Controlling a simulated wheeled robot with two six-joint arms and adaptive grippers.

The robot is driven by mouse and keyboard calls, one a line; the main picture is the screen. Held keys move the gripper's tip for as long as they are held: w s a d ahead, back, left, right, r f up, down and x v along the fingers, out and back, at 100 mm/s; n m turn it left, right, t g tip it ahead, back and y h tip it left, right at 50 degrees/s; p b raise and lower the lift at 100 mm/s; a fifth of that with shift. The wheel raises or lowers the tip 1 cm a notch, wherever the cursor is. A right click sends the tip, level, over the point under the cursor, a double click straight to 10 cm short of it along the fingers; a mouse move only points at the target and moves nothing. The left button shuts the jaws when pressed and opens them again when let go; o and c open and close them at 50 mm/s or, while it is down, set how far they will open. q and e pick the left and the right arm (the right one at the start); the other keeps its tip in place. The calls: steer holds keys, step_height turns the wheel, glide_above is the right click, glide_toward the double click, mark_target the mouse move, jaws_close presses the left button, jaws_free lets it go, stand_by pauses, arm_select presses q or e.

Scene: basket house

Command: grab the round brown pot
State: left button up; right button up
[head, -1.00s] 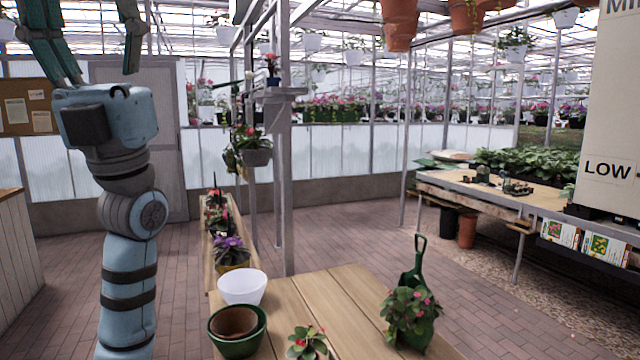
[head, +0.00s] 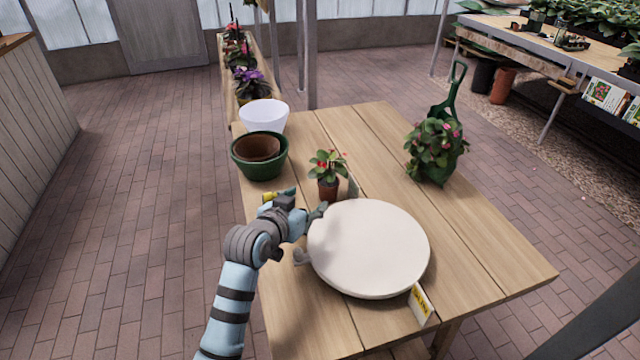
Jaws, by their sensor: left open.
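A round brown pot (head: 257,148) sits nested inside a larger dark green pot (head: 259,170) at the table's left edge in the head view. A smaller brown pot (head: 328,188) holding a red-flowered plant stands to their right. My left gripper (head: 296,207) is low over the left side of the table, nearer to me than the nested pots and beside the white round disc. It is open and apart from the brown nested pot. Its fingers are partly hidden by its own wrist. My right gripper is not in view.
A white bowl (head: 264,115) stands just behind the green pot. The white round disc (head: 370,248) fills the near middle of the wooden table (head: 480,250), with a small sign (head: 420,304) at its edge. A leafy flowering plant (head: 436,148) in a green container stands at right.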

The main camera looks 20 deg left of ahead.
mark_target(328, 185)
arm_select(q)
steer(key=b+x, duration=0.2)
steer(key=x, duration=0.6)
steer(key=shift+w+d+b, duration=0.15)
steer(key=shift+b, duration=0.15)
steer(key=b+x, duration=0.2)
steer(key=x, duration=0.3)
steer(key=shift+w+d+r+b, duration=0.1)
steer(key=shift+d+r+b, duration=0.05)
steer(key=shift+b, duration=0.15)
steer(key=shift+w, duration=0.1)
steer(key=shift+r, duration=0.1)
steer(key=shift+c, duration=1)
steer(key=c, duration=0.8)
